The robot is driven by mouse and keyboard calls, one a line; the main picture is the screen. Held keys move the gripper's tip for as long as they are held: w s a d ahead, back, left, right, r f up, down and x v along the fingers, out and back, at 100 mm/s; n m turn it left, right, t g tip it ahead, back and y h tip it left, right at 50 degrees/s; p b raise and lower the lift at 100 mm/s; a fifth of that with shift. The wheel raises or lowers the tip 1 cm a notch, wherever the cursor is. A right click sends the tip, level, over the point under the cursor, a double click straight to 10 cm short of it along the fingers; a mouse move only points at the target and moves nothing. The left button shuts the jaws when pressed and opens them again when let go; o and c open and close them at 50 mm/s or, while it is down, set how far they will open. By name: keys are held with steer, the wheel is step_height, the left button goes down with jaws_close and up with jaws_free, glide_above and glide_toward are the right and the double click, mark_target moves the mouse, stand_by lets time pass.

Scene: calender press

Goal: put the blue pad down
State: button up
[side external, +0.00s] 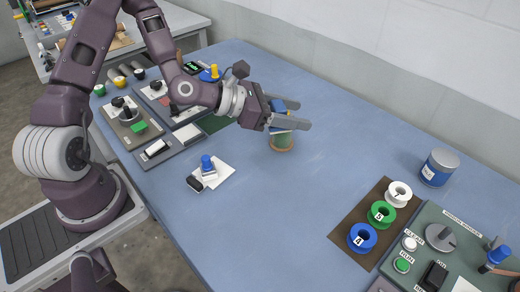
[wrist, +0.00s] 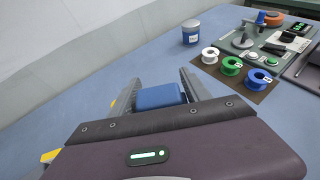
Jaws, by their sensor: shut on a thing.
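My gripper (side external: 303,114) is shut on the blue pad (wrist: 160,97), which sits between the two grey fingers in the wrist view. In the side view the pad (side external: 277,106) is partly hidden by the fingers. A green cylinder with a tan base (side external: 282,142) shows on the blue table just below the gripper in the side view. I cannot tell whether the pad touches it. The gripper (wrist: 160,78) points toward the far side of the table in the wrist view.
Three spools, white (side external: 398,194), green (side external: 381,214) and blue (side external: 362,237), sit on a brown mat (side external: 345,229). A blue can (side external: 439,168) stands behind them. The middle of the table (side external: 280,210) is clear.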

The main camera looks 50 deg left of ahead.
steer(key=w+a+r+n+t+y, duration=0.2)
steer(key=w+a+r+n+y, duration=0.35)
steer(key=a+r, duration=0.4)
steer(key=y, duration=0.1)
glide_above(222, 118)
step_height(222, 118, down, 12)
steer(key=shift+n, duration=0.25)
step_height(222, 118, down, 10)
steer(key=shift+r, duration=0.1)
steer(key=shift+f, duration=0.35)
steer(key=shift+f, duration=0.15)
steer(key=shift+f, duration=0.35)
steer(key=shift+f, duration=0.1)
